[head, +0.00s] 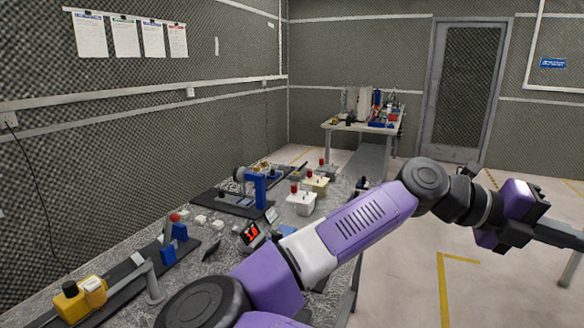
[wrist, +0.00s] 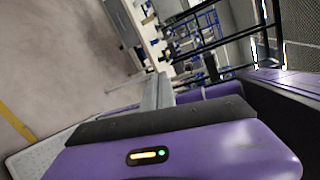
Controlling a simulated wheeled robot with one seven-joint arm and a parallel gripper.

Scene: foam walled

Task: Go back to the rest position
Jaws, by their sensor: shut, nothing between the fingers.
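My gripper (head: 560,233) is at the right edge of the head view, at the end of my purple and black arm. It is shut and empty, and its tips run toward or past the picture's edge. The arm stretches from the bottom middle up to the right, over the near corner of the workbench and out above the open floor. The gripper is clear of the bench and touches nothing that I can see. The wrist view is tilted and shows a purple body part of mine with a small lit indicator.
A farther table (head: 345,127) stands at the back. Floor at right is free.

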